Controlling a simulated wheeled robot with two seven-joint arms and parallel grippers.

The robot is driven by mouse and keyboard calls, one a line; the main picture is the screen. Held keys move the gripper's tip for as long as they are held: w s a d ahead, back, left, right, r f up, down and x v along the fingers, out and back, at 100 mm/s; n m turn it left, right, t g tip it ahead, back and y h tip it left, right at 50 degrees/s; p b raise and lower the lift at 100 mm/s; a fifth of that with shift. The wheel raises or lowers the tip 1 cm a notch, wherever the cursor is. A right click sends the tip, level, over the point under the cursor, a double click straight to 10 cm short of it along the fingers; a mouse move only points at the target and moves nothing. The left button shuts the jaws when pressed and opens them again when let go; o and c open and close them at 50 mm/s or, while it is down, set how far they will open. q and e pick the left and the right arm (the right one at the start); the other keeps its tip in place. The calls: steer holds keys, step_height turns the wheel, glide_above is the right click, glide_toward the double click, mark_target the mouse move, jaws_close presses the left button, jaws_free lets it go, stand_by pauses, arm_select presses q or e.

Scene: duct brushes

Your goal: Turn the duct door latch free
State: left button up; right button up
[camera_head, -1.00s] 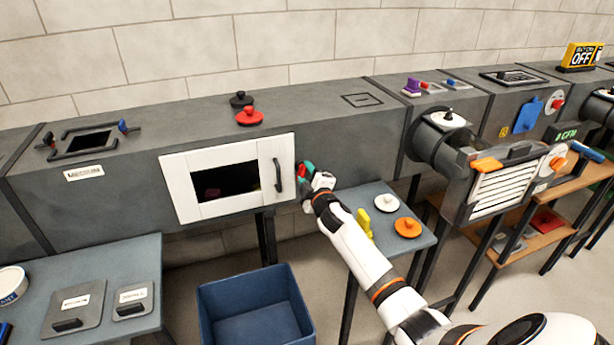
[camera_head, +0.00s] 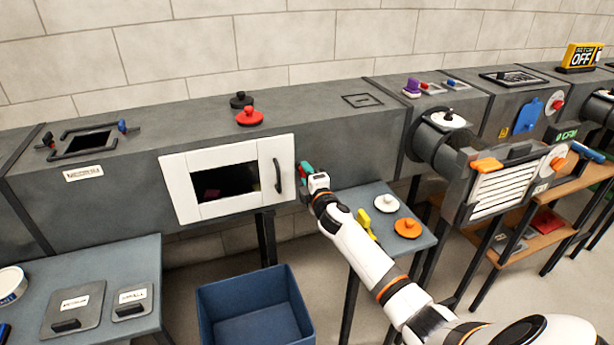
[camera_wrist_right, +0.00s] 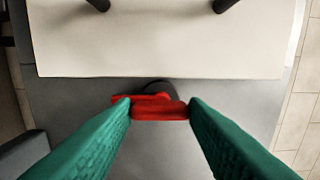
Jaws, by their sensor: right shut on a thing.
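The white duct door (camera_head: 182,190) with a dark window and a dark handle (camera_head: 277,176) lies against the grey duct front. Its white panel also fills the top of the right wrist view (camera_wrist_right: 160,45). The red latch (camera_wrist_right: 158,107) sits on a dark round base just beyond the door's edge. My right gripper (camera_wrist_right: 158,105) has its green fingers on both ends of the red latch, shut on it. In the head view my right gripper (camera_head: 306,171) is at the door's right side and mostly hides the latch. My left gripper is not in view.
A blue bin (camera_head: 254,310) stands on the floor below the door. A small table (camera_head: 395,255) at right holds orange, white and yellow pieces under my right arm. Red (camera_head: 250,117) and black (camera_head: 240,99) knobs stand on the duct top. A left table (camera_head: 125,265) holds grey plates.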

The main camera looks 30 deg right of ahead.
steer(key=shift+f, duration=0.1)
steer(key=o, duration=1)
steer(key=v, duration=1.2)
steer(key=shift+s+p, duration=0.1)
steer(key=shift+p, duration=0.2)
